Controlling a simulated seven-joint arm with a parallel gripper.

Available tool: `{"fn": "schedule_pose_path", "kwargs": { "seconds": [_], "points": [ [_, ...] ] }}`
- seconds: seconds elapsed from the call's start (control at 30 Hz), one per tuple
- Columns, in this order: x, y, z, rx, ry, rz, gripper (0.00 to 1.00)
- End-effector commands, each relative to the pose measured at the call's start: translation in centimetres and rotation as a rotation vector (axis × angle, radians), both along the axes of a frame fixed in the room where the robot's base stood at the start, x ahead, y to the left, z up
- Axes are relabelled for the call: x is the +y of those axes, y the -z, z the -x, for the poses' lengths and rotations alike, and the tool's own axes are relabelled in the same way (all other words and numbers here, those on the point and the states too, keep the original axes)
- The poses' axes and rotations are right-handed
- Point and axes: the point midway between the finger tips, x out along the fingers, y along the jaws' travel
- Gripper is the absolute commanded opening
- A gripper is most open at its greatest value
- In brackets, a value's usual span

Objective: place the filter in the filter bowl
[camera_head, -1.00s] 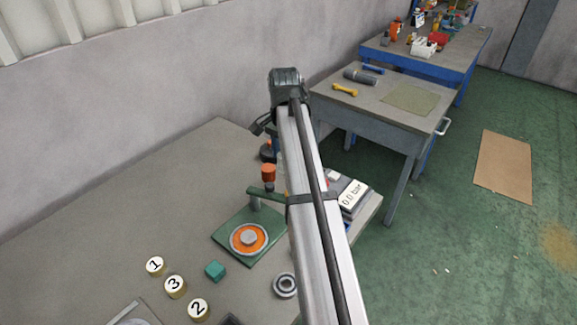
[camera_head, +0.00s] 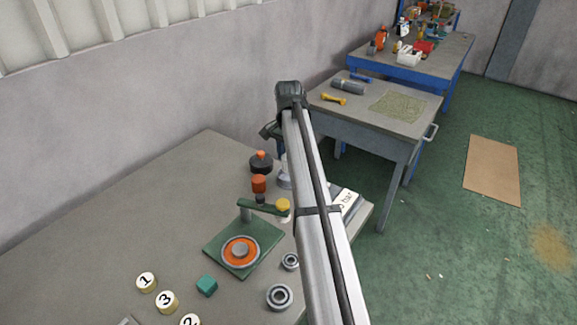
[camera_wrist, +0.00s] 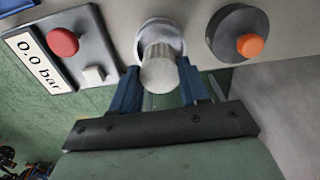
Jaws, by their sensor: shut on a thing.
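The filter, a pale whitish ribbed cylinder (camera_wrist: 160,73), is between the two blue fingers of my gripper (camera_wrist: 157,88), which is shut on it. A round light-grey piece that looks like the filter bowl (camera_wrist: 174,42) is behind the filter's far end in the wrist view. The filter overlaps it there, so I cannot tell whether the filter is inside it or just above. In the head view a pale round piece (camera_head: 284,180) shows beside my arm, partly covered. My gripper's fingers cannot be made out in the head view.
A dark round piece with an orange knob (camera_wrist: 238,40) stands close to the right in the wrist view. A box reading 0.0 bar (camera_wrist: 45,58) with a red button is at left. A green press (camera_head: 244,247), bearings and numbered weights are nearer on the table.

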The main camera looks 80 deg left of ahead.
Motion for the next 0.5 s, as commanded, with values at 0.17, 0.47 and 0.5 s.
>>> {"fn": "schedule_pose_path", "kwargs": {
  "seconds": [0.17, 0.47, 0.5],
  "points": [
    [0.0, 1.2, 0.0, 0.000, 0.000, 0.000, 0.14],
    [0.0, 4.2, 0.0, 0.000, 0.000, 0.000, 0.14],
    [0.0, 4.2, 0.0, 0.000, 0.000, 0.000, 0.14]
  ]
}}
